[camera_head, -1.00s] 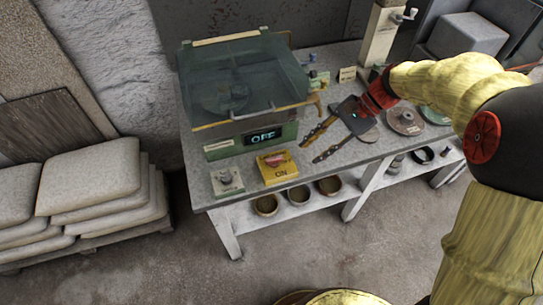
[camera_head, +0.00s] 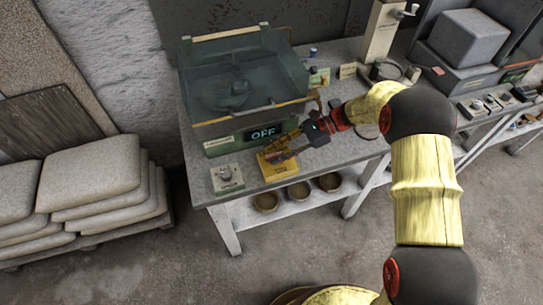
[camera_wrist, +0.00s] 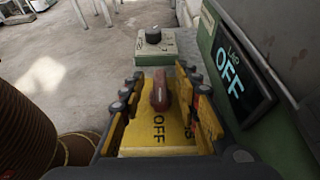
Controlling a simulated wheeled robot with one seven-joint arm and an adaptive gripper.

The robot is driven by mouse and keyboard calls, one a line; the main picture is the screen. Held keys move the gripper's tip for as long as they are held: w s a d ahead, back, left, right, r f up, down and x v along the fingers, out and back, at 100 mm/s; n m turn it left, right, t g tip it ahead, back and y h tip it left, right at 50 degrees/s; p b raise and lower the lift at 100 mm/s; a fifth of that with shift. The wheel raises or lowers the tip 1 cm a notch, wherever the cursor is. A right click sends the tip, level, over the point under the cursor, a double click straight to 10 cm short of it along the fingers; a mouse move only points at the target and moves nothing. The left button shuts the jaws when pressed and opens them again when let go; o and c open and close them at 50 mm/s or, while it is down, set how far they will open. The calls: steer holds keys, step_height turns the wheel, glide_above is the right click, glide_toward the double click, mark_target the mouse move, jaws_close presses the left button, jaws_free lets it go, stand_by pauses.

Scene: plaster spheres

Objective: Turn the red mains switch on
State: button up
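The red mains switch (camera_wrist: 160,92) is a red lever on a yellow box (camera_head: 284,173) at the front of the table. In the wrist view the word OFF shows on the yellow face (camera_wrist: 158,140). My gripper (camera_wrist: 160,88) is open, with its yellow fingers on either side of the red lever. Whether they touch it cannot be told. In the head view my gripper (camera_head: 275,150) is over the yellow box and hides most of its top and the lever.
A green machine with a clear lid (camera_head: 235,85) stands behind the box; its display (camera_head: 263,132) reads OFF. A grey-green knob box (camera_head: 227,179) sits to the left and also shows in the wrist view (camera_wrist: 153,44). Bowls (camera_head: 298,190) stand on the lower shelf.

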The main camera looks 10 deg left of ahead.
steer(key=shift+x, duration=1.05)
steer(key=shift+c, duration=1.2)
jaws_close()
steer(key=shift+d+f, duration=0.1)
